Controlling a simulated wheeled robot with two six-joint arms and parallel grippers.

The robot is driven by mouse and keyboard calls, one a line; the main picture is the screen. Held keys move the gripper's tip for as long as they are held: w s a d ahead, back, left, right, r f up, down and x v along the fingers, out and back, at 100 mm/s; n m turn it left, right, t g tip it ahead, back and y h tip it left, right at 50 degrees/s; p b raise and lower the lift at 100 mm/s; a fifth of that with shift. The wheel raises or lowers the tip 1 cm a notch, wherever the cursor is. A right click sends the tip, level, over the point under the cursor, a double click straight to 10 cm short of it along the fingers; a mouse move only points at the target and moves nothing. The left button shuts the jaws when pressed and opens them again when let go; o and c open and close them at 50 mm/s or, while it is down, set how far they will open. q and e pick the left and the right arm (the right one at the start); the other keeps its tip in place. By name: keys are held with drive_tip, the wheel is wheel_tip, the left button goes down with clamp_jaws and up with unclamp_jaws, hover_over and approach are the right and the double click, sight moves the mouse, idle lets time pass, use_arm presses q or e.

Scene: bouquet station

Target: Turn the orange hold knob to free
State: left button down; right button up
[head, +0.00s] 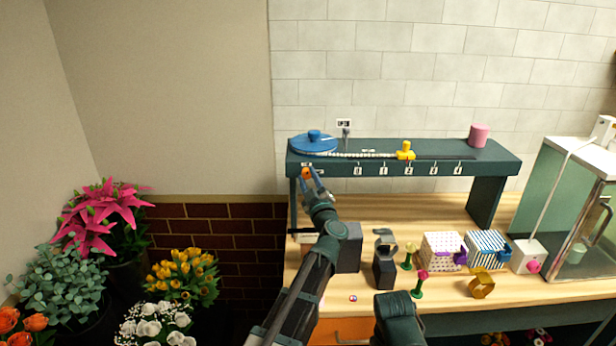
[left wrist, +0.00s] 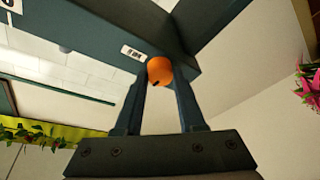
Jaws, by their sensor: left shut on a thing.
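The orange hold knob (head: 306,173) is on the front face of the dark green raised bench, near its left end below the blue disc. In the left wrist view the knob (left wrist: 160,70) is round with a small dark mark on its lower edge. My left gripper (head: 310,172) is shut on it, one finger on each side. The left gripper's fingers (left wrist: 159,92) reach up to it in the left wrist view. A small white label (left wrist: 132,52) is beside the knob, too small to read. A dark green part of my right arm is at the bottom; its fingers cannot be made out.
The raised bench (head: 490,160) carries a blue disc (head: 314,143), a bead string, a yellow piece (head: 405,150) and a pink cylinder (head: 479,135). Below are a dotted box (head: 440,251), a striped box (head: 485,248) and flowers. Buckets of flowers stand at the left.

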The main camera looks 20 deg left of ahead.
use_arm(q)
drive_tip(key=shift+n, duration=0.6)
drive_tip(key=c, duration=0.5)
unclamp_jaws()
drive_tip(key=b+v, duration=0.2)
drive_tip(key=v, duration=1.1)
drive_tip(key=shift+s+d, duration=0.3)
